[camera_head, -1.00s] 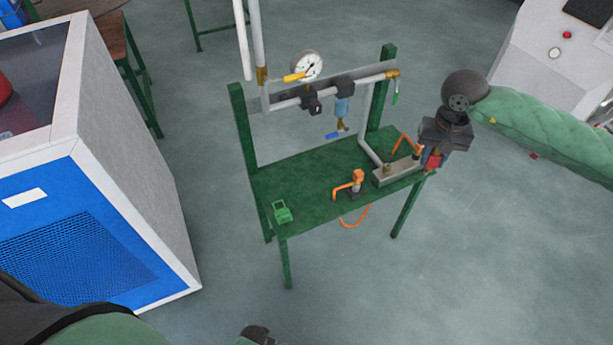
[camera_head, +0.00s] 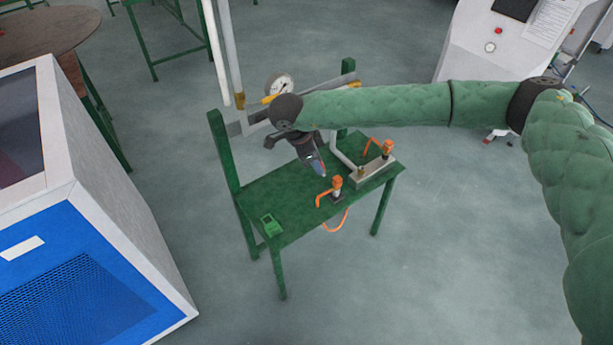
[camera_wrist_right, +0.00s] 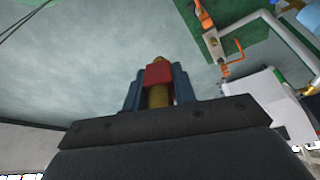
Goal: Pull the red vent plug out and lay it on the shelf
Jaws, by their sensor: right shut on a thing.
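My right gripper (camera_head: 318,168) is shut on the red vent plug. The plug (camera_wrist_right: 158,76) shows in the right wrist view as a red block with brass parts, between the two blue fingers. In the head view the plug is mostly hidden by the gripper. The gripper points down over the green shelf (camera_head: 285,192), near its middle; I cannot tell whether the plug touches it. The grey metal block (camera_head: 373,174) sits at the shelf's right side, apart from the gripper. My left gripper is not in view.
A small green box (camera_head: 271,225) sits at the shelf's front left. The gauge (camera_head: 281,84) and pipes stand behind. A blue and white cabinet (camera_head: 90,250) is on the left.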

